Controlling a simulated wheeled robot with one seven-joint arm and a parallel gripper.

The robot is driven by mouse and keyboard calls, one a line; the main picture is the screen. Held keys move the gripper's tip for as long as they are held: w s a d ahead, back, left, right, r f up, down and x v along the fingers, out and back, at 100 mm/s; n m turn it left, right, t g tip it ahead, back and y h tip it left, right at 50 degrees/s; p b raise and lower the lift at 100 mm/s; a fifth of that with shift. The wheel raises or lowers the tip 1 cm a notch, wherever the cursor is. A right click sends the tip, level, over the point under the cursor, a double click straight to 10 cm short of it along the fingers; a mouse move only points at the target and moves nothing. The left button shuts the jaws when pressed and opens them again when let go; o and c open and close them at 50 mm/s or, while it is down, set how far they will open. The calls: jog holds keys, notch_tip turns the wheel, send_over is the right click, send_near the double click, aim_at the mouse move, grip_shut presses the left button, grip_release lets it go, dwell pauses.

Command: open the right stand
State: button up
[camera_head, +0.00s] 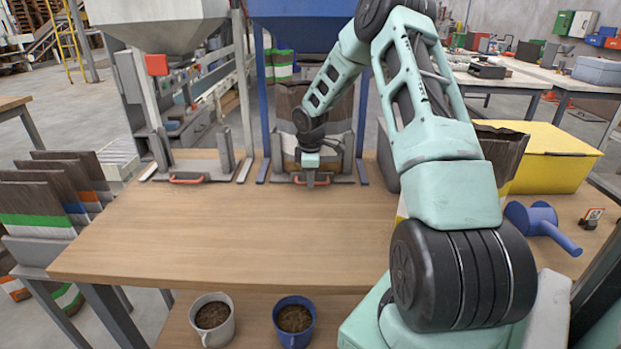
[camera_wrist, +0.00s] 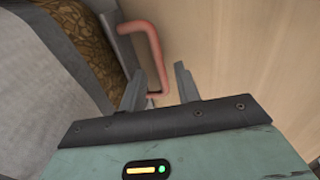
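The right stand (camera_head: 344,178) is a grey metal frame under the blue hopper, at the back edge of the wooden table. A brown bag (camera_head: 342,118) stands in it. The stand's red handle (camera_head: 299,181) is at its front, partly hidden by my gripper (camera_head: 310,183) in the head view. In the wrist view the red handle (camera_wrist: 153,45) runs down to between the fingertips of my gripper (camera_wrist: 160,82). The fingers are apart, with a gap on each side of the handle. Whether they touch it cannot be told.
The left stand (camera_head: 220,168), with its own red handle (camera_head: 187,178), is empty under the grey hopper. The table's middle (camera_head: 230,235) is clear. Two mugs of pellets are below the front edge.

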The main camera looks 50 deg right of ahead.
jog(key=shift+f, duration=0.35)
grip_shut()
